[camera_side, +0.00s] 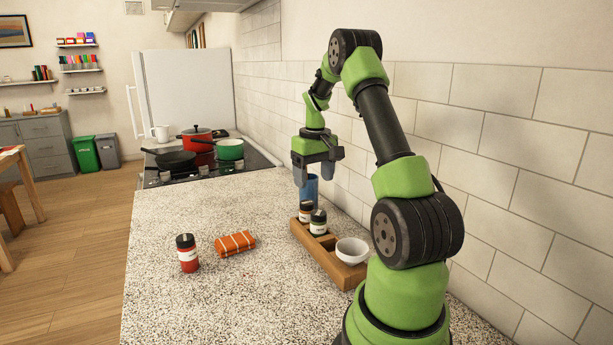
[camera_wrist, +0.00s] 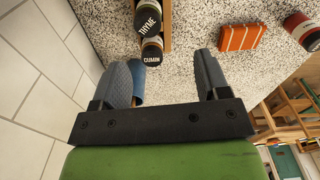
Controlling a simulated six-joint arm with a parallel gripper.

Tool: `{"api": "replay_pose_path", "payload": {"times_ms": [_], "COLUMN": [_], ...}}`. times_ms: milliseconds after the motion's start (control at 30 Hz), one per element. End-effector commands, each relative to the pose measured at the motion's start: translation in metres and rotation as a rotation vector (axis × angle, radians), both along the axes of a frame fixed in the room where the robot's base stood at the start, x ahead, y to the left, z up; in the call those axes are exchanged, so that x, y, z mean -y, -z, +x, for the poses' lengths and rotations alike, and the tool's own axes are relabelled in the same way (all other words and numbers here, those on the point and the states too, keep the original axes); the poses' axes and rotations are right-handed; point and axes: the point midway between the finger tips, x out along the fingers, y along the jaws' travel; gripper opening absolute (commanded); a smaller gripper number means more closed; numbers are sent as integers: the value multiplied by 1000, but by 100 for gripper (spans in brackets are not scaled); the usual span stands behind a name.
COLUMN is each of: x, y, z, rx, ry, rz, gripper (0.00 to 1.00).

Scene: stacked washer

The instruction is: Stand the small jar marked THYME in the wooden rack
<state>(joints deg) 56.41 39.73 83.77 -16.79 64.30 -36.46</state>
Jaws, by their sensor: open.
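The THYME jar (camera_wrist: 147,18) shows its dark lettered lid at the top of the wrist view. By its position it is the nearer jar, with green contents and a white label, in the side view (camera_side: 318,225). It stands upright at the wooden rack (camera_side: 329,262); whether its base is fully seated is hidden. The CUMIN jar (camera_wrist: 152,50) is right beside it, farther from the side camera (camera_side: 305,211). The rack's edge also shows in the wrist view (camera_wrist: 166,22). My gripper (camera_side: 319,180) is open and empty, above and beyond the jars, near the blue cup (camera_side: 312,190).
A white bowl (camera_side: 352,250) sits at the rack's near end. A red jar (camera_side: 187,256) and a folded orange striped cloth (camera_side: 235,243) lie left of the rack on the speckled counter. The tiled wall runs close on the right. The stove with pots (camera_side: 230,149) is behind.

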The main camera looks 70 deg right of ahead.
Motion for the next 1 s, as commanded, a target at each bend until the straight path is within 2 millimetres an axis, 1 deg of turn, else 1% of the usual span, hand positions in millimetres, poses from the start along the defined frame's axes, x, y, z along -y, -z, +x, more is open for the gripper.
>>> {"api": "replay_pose_path", "payload": {"times_ms": [33,67,133,167,200,267,300,367,400,467,500,600,700,800,900,1000], "x": [-15,-26,-58,-74,-97,-130,-152,-184,-205,-234,-252,-289,-313,-327,-333,-335], "y": [-16,-26,-52,-63,-77,-96,-107,-120,-128,-137,-141,-145,-143,-140,-137,-136], "z": [12,18,33,38,42,45,45,40,34,23,14,-12,-35,-52,-60,-64], "rx": [23,39,86,109,142,194,228,282,319,374,410,492,555,597,619,624], "ry": [-20,-31,-58,-72,-88,-114,-129,-154,-169,-193,-209,-245,-273,-292,-301,-301], "rz": [-19,-29,-54,-63,-72,-81,-84,-84,-79,-68,-55,-16,28,65,86,95], "gripper": [69,69,69,69,69,69,69,69,69,69,69,69,69,69,69,69]}}
